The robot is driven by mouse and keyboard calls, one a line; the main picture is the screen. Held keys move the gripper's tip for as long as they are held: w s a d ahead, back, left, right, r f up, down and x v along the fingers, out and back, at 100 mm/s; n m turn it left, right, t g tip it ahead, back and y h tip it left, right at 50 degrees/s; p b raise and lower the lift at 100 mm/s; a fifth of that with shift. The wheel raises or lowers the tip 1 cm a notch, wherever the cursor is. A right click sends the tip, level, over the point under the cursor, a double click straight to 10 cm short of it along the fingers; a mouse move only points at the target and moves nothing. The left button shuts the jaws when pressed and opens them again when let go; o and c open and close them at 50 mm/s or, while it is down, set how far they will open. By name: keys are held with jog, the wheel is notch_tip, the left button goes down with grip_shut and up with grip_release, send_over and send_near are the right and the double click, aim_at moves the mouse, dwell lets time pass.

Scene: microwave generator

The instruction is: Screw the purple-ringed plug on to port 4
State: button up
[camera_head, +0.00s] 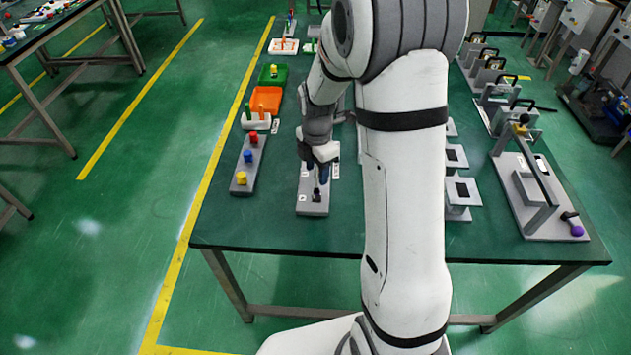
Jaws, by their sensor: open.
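My gripper (318,182) points down over a grey plate (312,209) near the front middle of the table, and it is open. A small dark piece (316,197) stands on this plate just below the fingertips. I cannot tell whether it touches the fingers, and no purple ring can be made out on it. Port 4 cannot be picked out; the port markings are too small to read. My arm hides part of the table behind the plate.
Left of the plate is a grey block (246,182) with red, blue and yellow knobs. Orange (266,99) and green (273,75) trays lie behind it. At right is a fixture (536,205) with a purple ball (577,231), beside grey stands (457,190).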

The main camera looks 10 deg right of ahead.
aim_at(317, 187)
notch_tip(317, 187, down, 8)
jog(key=shift+r+p, duration=0.15)
jog(key=shift+p, duration=0.15)
jog(key=shift+c, duration=0.3)
grip_shut()
